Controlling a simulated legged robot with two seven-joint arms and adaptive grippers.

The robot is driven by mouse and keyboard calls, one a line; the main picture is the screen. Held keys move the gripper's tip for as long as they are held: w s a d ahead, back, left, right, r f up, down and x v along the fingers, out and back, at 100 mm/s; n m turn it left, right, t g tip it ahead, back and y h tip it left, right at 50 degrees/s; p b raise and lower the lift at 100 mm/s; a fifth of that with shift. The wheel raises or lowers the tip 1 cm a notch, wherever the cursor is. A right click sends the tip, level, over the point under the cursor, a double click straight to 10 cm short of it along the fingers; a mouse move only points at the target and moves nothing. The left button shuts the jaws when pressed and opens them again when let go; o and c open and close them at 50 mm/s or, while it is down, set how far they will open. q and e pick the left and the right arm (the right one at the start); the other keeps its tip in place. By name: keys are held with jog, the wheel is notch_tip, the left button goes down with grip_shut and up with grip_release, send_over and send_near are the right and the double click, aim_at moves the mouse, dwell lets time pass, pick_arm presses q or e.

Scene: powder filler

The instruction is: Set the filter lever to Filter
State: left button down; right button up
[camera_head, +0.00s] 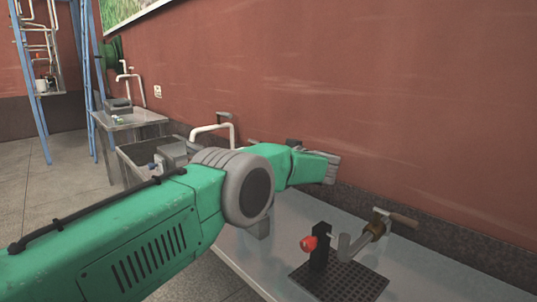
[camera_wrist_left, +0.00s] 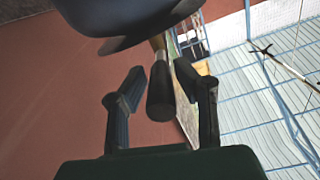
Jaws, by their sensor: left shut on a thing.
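In the left wrist view a lever (camera_wrist_left: 161,90) with a dark, rounded grip and a paler shaft stands between the fingers of my left gripper (camera_wrist_left: 158,88). The gripper is shut on its grip, though a gap shows beside the left finger. It looks like the filter lever, but no label or setting can be read. A large dark rounded body (camera_wrist_left: 125,15) covers the top of this view. My right gripper is in neither view.
Below my forearm, a grey table (camera_head: 255,255) carries a black perforated plate (camera_head: 340,283), a post with a red knob (camera_head: 308,243), and a grey pipe (camera_head: 350,248) with a brass fitting. A sink (camera_head: 140,158) lies behind my arm. The red wall (camera_head: 400,90) is close.

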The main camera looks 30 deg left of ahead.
pick_arm(q)
jog(key=shift+w+r, duration=0.2)
jog(key=shift+r, duration=0.3)
jog(key=c, duration=1.3)
grip_release()
jog(key=shift+o, duration=0.2)
jog(key=shift+w+f, duration=0.1)
jog(key=shift+f, duration=0.2)
jog(key=shift+d, duration=0.1)
jog(key=v, duration=1.2)
jog(key=shift+w+f, duration=0.1)
jog(key=shift+f, duration=0.05)
